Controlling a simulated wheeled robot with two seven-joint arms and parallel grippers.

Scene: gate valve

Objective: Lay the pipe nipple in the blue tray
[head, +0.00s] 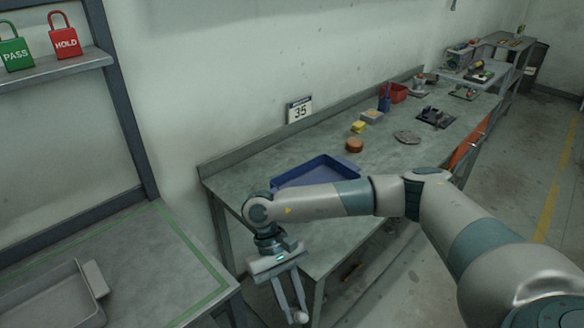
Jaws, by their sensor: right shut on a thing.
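The blue tray (322,170) lies on the near part of the grey workbench. The near edge of the tray is hidden behind my right arm, and the part of it that shows looks empty. My right gripper (291,312) points down in front of the bench's near end, lower in the picture than the tray and apart from it. Its jaws are shut on a small pale piece (300,317), which I take to be the pipe nipple. Only a rounded end of it shows clearly. My left gripper is out of view.
An orange-brown round piece (355,145), yellow blocks (358,127) and a grey disc (407,137) lie beyond the tray. A red bin (394,93) stands farther back. A green-edged table with a grey tray (48,297) is at lower left. Padlock-shaped signs (65,36) stand on a shelf.

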